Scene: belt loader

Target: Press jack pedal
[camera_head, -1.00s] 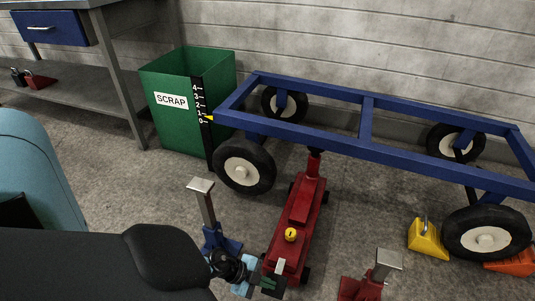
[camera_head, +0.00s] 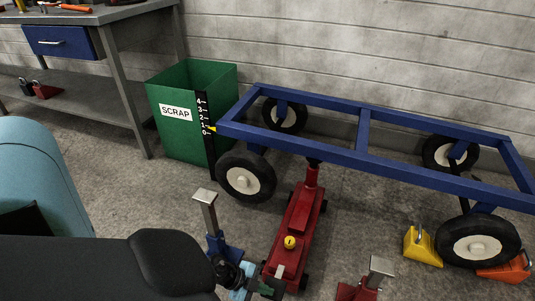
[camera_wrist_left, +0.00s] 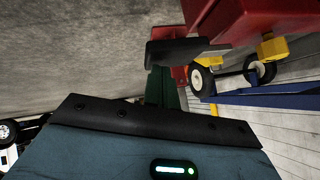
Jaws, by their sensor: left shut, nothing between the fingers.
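The red jack (camera_head: 298,215) stands on the floor, its raised front under the blue cart frame and a yellow knob on top. My left gripper (camera_head: 264,287) is at the near end of the jack, low in the head view, shut and empty. In the left wrist view, a dark flat piece (camera_wrist_left: 185,49), which looks like the jack pedal, lies just beyond the shut fingers, beside the red jack body (camera_wrist_left: 235,22). I cannot tell whether the fingers touch it. The pedal is hard to make out in the head view. My right gripper is out of view.
A blue cart frame (camera_head: 362,130) on black wheels spans the right, with yellow (camera_head: 421,246) and orange (camera_head: 505,273) chocks by one wheel. A blue stand (camera_head: 210,220) and a red stand (camera_head: 375,275) flank the jack. A green scrap bin (camera_head: 180,135) stands behind.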

